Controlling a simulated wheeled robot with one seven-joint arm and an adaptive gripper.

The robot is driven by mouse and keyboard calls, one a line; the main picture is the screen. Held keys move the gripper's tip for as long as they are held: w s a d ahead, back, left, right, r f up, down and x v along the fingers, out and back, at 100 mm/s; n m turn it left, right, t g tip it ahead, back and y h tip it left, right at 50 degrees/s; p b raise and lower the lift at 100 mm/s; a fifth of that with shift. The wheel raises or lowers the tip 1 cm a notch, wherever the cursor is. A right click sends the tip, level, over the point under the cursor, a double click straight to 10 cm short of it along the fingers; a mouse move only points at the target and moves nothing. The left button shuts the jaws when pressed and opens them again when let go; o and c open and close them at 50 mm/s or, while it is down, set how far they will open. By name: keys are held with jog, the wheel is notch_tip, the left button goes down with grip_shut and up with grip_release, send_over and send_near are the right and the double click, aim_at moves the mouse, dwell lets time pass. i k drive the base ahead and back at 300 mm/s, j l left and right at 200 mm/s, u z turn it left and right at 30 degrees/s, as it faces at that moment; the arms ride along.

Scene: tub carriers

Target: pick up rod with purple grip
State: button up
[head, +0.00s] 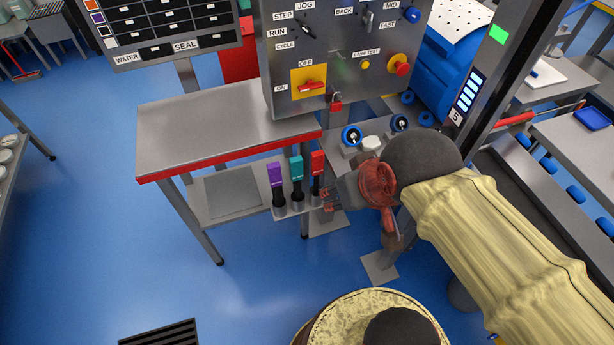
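The rod with the purple grip (275,174) stands upright at the left end of a row of three rods in a holder beside the grey table. Its dark lower part sits in a metal cup. A rod with a teal grip (296,167) stands in the middle, and a rod with a red grip (318,162) stands at the right. My gripper (325,199) is to the right of the row, close to the red-grip rod and pointing left. Its two small red-tipped fingers look apart, with nothing visible between them. I cannot tell whether they touch the red-grip rod.
The red-edged grey table (215,125) stands behind and left of the rods, with a lower shelf (230,190). A control box (345,50) stands on its right end. A round drum-like top (345,325) is at the bottom.

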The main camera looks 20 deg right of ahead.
aim_at(274, 171)
jog(key=z, duration=0.4)
jog(key=j+z, duration=0.1)
jog(key=z, duration=0.25)
jog(key=j+z, duration=0.1)
jog(key=z, duration=0.65)
jog(key=k+j+z, duration=0.15)
jog(key=j+z, duration=0.2)
jog(key=j, duration=0.15)
jog(key=k+j+z, duration=0.15)
jog(key=j+z, duration=0.2)
jog(key=k+j+z, duration=0.25)
jog(key=j+z, duration=0.15)
jog(key=k+j+z, duration=0.35)
jog(key=i+j, duration=0.05)
